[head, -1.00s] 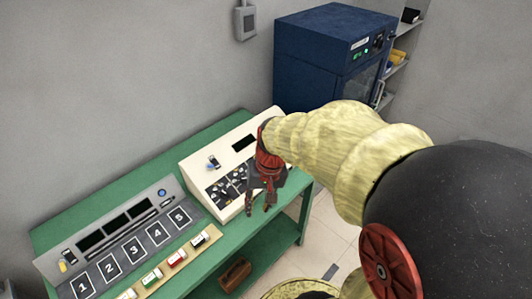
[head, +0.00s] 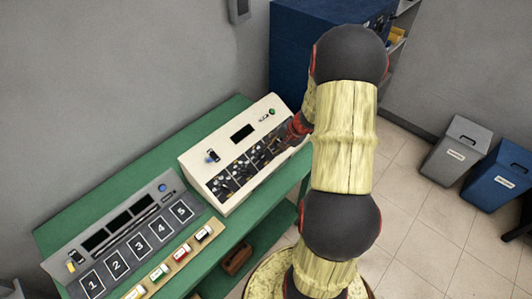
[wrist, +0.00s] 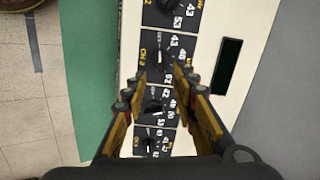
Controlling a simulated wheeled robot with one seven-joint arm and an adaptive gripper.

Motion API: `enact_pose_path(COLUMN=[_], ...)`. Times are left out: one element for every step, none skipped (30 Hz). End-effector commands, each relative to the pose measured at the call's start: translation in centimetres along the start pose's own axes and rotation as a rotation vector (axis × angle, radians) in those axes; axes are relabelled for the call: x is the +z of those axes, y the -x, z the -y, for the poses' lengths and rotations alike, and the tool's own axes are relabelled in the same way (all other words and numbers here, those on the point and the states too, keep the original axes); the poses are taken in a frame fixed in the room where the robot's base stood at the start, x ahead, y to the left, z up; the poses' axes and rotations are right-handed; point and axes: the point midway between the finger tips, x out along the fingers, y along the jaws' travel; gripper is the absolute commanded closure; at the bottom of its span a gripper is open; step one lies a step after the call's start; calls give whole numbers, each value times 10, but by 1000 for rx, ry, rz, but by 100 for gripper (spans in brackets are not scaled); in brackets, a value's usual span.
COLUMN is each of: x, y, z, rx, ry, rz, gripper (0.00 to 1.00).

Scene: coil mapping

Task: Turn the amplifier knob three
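The amplifier is a cream sloped console (head: 213,172) on the green bench, with a row of black knob panels. In the wrist view its panels run top to bottom, with a dark knob (wrist: 160,56) on a panel whose label seems to read CH 3. Another knob (wrist: 154,107) lies lower, between my fingers. My gripper (wrist: 162,76) is open and empty, its fingers spread either side of the panel strip. The fingertips are near the CH 3 knob's lower side; contact cannot be told.
A grey console (head: 115,240) with slots numbered 1 to 5 stands left on the green bench (head: 75,217), with several small coloured blocks in front. A blue cabinet (head: 290,50) stands behind. Grey and blue bins (head: 455,150) stand right. Floor between is clear.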

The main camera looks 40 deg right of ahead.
Motion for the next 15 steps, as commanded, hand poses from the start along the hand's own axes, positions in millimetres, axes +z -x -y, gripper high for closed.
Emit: enact_pose_path(x=[2,2,2,2,2,2,2,2,2,2,2,1,2,2,2], y=[-8,-13,-19,-24,-29,-35,-40,-44,-50,-53,-56,-60,-62,-64,-66], z=[-1,-2,-2,-2,-1,-1,-1,-1,-1,-1,-1,0,-1,-1,-1], rx=[2,3,3,3,3,2,3,3,3,3,2,1,2,2,2], ry=[0,0,-1,-1,0,-1,0,0,0,0,0,0,0,0,0], rz=[4,5,5,5,6,5,5,4,4,4,4,3,4,4,4], gripper=[72,72,72,72,72,72,72,72,72,72,72,72,72,72,72])
